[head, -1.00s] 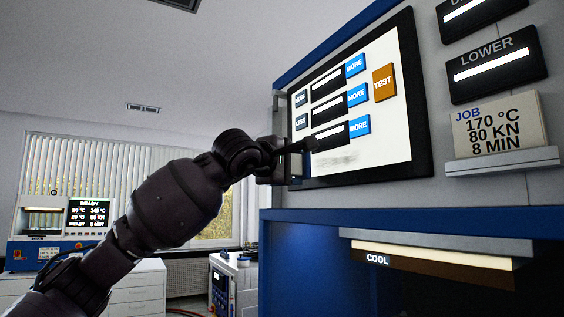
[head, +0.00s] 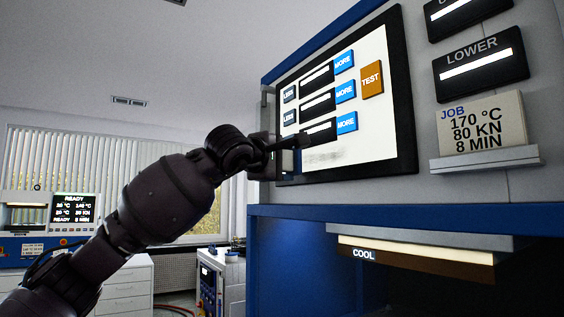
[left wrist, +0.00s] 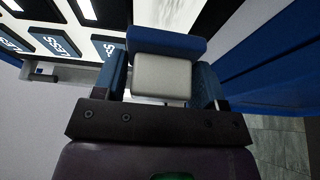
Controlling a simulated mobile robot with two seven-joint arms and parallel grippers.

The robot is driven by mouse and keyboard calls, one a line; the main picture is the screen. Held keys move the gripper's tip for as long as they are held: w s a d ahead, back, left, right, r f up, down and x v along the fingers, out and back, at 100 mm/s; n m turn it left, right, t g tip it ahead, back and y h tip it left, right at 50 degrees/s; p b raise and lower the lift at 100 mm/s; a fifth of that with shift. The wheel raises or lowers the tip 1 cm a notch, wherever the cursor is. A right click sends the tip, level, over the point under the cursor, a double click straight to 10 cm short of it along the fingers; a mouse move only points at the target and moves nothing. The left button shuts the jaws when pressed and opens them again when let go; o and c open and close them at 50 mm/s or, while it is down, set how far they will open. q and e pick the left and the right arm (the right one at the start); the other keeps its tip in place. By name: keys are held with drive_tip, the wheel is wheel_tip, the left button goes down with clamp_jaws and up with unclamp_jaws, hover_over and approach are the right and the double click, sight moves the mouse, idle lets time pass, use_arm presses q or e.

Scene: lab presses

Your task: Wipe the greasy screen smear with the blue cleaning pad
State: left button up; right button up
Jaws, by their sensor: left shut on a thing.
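The press screen (head: 372,140) is lit white in a black frame, with LESS, MORE and TEST buttons. A grey blurred smear (head: 326,156) lies low on it, below the bottom row. My left gripper (head: 290,150) is at the screen's lower left, beside the smear. In the left wrist view its jaws are shut on the cleaning pad (left wrist: 165,42), a blue strip with a pale grey block behind it. The pad is hard to make out in the head view. I cannot tell whether it touches the screen. My right gripper is not in view.
A job card (head: 482,122) stands on a small ledge right of the screen, under the LOWER display (head: 484,62). A COOL ledge (head: 420,256) juts out below. A second press (head: 45,220) and white drawers (head: 125,285) stand at left.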

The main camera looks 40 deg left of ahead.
sight(297, 160)
use_arm(q)
drive_tip(key=shift+w+d, duration=0.15)
drive_tip(key=shift+w, duration=0.2)
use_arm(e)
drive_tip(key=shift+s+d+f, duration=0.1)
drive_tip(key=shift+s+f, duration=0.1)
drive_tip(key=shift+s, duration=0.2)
use_arm(q)
drive_tip(key=shift+w, duration=0.1)
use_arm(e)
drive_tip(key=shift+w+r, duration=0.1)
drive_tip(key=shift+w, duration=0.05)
use_arm(q)
drive_tip(key=shift+w+d, duration=0.1)
drive_tip(key=shift+w, duration=0.05)
drive_tip(key=shift+d, duration=0.15)
drive_tip(key=shift+s+d, duration=0.45)
drive_tip(key=shift+d, duration=0.35)
drive_tip(key=shift+s+d, duration=0.35)
drive_tip(key=shift+d, duration=0.45)
drive_tip(key=shift+s+d, duration=0.25)
drive_tip(key=shift+d, duration=0.55)
drive_tip(key=shift+s+d, duration=0.3)
drive_tip(key=shift+d, duration=0.55)
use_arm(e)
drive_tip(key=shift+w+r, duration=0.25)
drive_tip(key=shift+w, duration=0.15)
